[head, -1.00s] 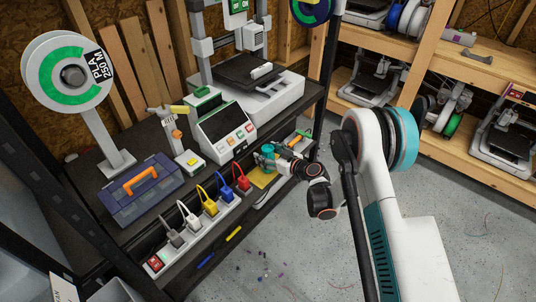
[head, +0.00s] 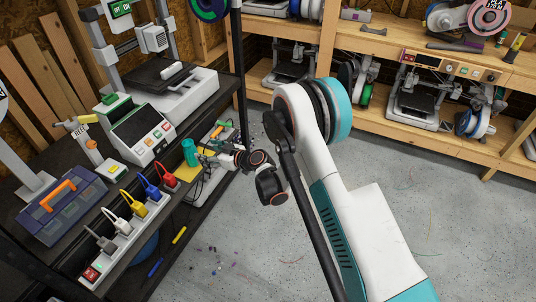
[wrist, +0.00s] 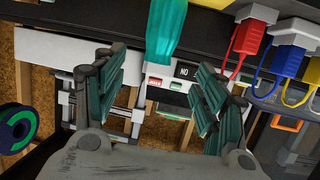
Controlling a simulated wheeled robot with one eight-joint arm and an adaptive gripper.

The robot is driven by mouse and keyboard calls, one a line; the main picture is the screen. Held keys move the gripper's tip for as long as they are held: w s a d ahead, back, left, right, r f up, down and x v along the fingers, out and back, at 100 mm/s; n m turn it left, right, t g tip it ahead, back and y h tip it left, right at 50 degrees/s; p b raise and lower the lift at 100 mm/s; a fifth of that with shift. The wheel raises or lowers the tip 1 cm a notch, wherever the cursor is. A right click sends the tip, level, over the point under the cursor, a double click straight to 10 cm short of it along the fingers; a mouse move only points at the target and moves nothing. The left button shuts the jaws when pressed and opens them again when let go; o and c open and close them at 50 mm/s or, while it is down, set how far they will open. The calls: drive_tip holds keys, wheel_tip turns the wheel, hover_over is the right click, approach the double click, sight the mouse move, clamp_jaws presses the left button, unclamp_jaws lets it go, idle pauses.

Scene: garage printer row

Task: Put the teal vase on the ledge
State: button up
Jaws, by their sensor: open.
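The teal vase (head: 189,152) stands upright on the narrow dark ledge along the front of the bench, by a yellow mat (head: 186,173). My gripper (head: 207,157) is just right of the vase in the head view, open and apart from it. In the wrist view the fingers (wrist: 162,72) are spread with nothing between them. The vase (wrist: 165,32) shows there at the top middle, beyond the fingertips and cut off by the frame edge. The vase's base is hard to see clearly in either view.
A power strip (head: 120,243) with coloured plugs runs along the bench front, left of the vase. A white control box (head: 139,130) and a printer (head: 172,92) stand behind. A blue toolbox (head: 60,210) is at left. Open floor (head: 250,240) lies in front.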

drive_tip(key=d+r+m+h, duration=0.1)
drive_tip(key=d+r, duration=0.4)
drive_tip(key=r, duration=0.3)
drive_tip(key=d+r+m+h, duration=0.1)
drive_tip(key=d+r+h, duration=0.1)
drive_tip(key=d+r, duration=0.45)
drive_tip(key=s+d+r+m+h, duration=0.3)
drive_tip(key=s+d+r, duration=0.4)
drive_tip(key=d+r, duration=0.3)
drive_tip(key=s+d+r+m+h, duration=0.1)
drive_tip(key=s+d+m+h, duration=0.2)
drive_tip(key=s+d, duration=0.8)
drive_tip(key=s+d+r+m+h, duration=0.2)
drive_tip(key=s+d, duration=0.9)
drive_tip(key=s, duration=0.6)
drive_tip(key=shift+d+r+m+h, duration=0.15)
drive_tip(key=shift+d+m+h, duration=0.1)
drive_tip(key=shift+m+h, duration=0.65)
drive_tip(key=shift+s, duration=0.1)
drive_tip(key=shift+c, duration=0.2)
